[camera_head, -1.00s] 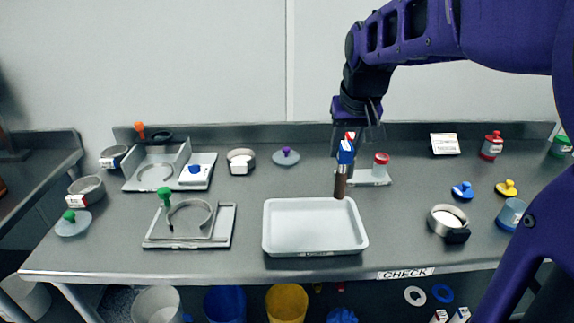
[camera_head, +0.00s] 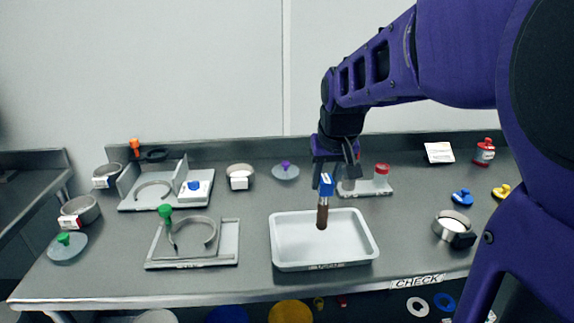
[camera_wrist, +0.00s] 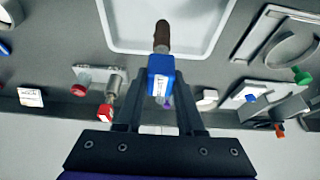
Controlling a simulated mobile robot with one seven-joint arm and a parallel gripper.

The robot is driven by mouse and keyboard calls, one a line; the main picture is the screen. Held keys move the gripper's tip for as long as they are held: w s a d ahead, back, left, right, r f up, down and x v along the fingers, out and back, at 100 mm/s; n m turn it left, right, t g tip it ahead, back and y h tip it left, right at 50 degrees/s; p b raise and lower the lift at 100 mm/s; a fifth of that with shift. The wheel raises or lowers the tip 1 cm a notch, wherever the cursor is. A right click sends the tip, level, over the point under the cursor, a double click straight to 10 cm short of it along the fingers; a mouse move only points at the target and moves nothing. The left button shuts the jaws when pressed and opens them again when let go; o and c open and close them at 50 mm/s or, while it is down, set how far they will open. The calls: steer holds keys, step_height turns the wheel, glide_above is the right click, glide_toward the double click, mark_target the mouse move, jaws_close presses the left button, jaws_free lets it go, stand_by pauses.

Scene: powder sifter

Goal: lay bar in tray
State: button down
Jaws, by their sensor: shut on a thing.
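The bar has a blue block (camera_head: 327,184) with a white label at its upper end and a brown lower end (camera_head: 322,217). My gripper (camera_head: 328,168) is shut on the blue block. The bar hangs roughly upright over the white tray (camera_head: 274,253), with its brown end in front of the tray's interior in the head view. I cannot tell whether it touches the tray floor. In the wrist view the blue block (camera_wrist: 161,78) sits between the fingers of my gripper (camera_wrist: 161,88), and the brown end points toward the tray (camera_wrist: 108,22). The tray looks empty.
A grey stand with a red-capped jar (camera_head: 382,172) is behind the tray. A fixture with a green knob (camera_head: 165,211) stands left of the tray. A ring-shaped pan (camera_head: 451,225) stands right. A CHECK label (camera_head: 416,281) marks the front edge.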

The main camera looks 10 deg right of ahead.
mark_target(324, 196)
steer(key=shift+f+b, duration=0.35)
steer(key=shift+f, duration=1.8)
steer(key=shift+f, duration=0.25)
steer(key=c, duration=0.5)
jaws_free()
steer(key=shift+r, duration=0.1)
